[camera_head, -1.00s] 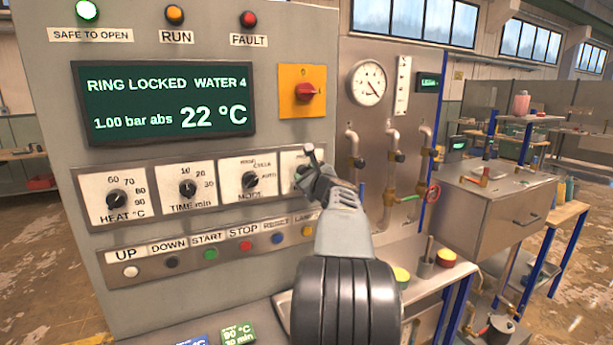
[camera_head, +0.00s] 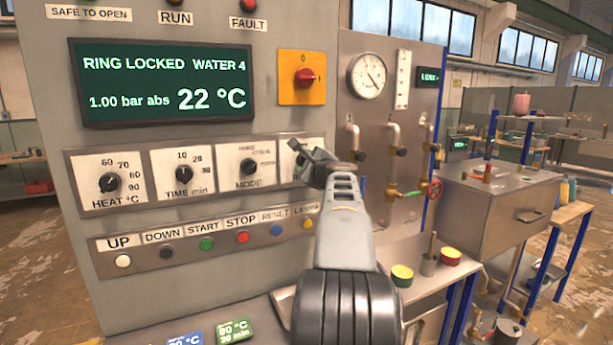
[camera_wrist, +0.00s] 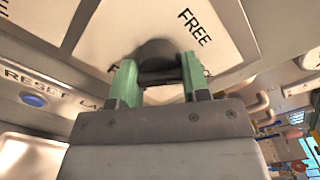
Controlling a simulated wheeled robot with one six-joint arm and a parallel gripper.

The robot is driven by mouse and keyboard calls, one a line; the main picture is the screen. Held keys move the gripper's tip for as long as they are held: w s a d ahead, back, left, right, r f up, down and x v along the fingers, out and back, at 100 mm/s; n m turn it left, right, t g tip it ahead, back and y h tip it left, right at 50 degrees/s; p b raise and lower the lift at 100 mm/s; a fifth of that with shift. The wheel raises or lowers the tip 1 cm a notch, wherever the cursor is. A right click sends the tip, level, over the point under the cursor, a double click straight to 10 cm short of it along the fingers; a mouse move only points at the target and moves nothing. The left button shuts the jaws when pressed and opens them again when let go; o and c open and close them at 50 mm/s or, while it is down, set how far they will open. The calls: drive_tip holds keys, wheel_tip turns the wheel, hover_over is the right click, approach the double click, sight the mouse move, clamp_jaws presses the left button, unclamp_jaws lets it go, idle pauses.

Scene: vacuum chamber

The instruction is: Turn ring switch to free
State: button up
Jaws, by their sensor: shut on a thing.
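The ring switch is a dark round knob (camera_wrist: 158,52) on a white plate with the word FREE on it, seen in the wrist view. My gripper (camera_wrist: 155,80) has its two green fingers on either side of the knob and is shut on it. In the head view my gripper (camera_head: 308,165) is at the rightmost plate of the knob row and hides most of this switch. The display (camera_head: 160,84) reads RING LOCKED, WATER 4, 1.00 bar abs and 22 °C. Which way the knob points cannot be told.
Left of the switch are the MODE knob (camera_head: 248,167), the TIME knob (camera_head: 183,174) and the HEAT knob (camera_head: 109,183). A button row (camera_head: 207,244) runs below. A red switch on a yellow plate (camera_head: 302,77) sits above. Pipes with valves (camera_head: 393,150) are to the right.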

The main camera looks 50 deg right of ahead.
drive_tip(key=n+b, duration=0.3)
drive_tip(key=n, duration=0.1)
drive_tip(key=shift+f+b, duration=0.2)
drive_tip(key=shift+b, duration=0.15)
drive_tip(key=shift+r+n+b, duration=0.2)
drive_tip(key=shift+n+b, duration=0.6)
drive_tip(key=shift+n, duration=0.5)
drive_tip(key=o, duration=0.9)
drive_tip(key=b+v, duration=0.4)
drive_tip(key=v, duration=0.9)
drive_tip(key=shift+s+a, duration=0.15)
drive_tip(key=shift+s, duration=0.25)
